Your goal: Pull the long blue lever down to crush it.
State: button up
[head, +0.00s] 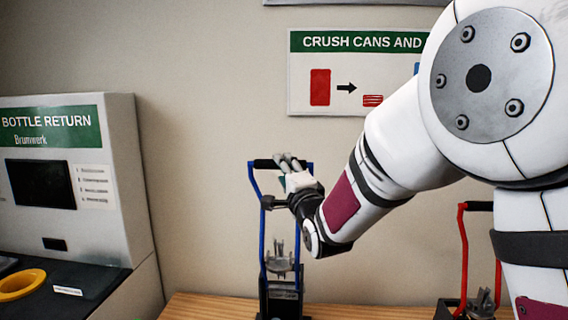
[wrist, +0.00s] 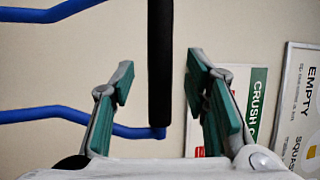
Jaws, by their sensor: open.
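The long blue lever (head: 255,195) stands upright on a dark can crusher (head: 281,295) on the wooden bench. It is two blue bars joined at the top by a black grip (head: 263,163). My gripper (head: 287,162) is at the top of this lever, by the grip. In the wrist view the black grip (wrist: 160,60) runs between the two teal-padded fingers of my gripper (wrist: 160,72), with a gap on each side. The fingers are open. The blue bars (wrist: 70,113) reach off to the left there. The crusher's chamber contents are unclear.
A second crusher with a red lever (head: 462,250) stands to the right, partly hidden by my arm. A bottle return machine (head: 115,180) with a yellow ring (head: 40,283) is at the left. A crush sign (head: 300,100) hangs behind. Wooden bench (head: 370,310) lies bare between the crushers.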

jog(key=shift+x, duration=2)
grip_shut()
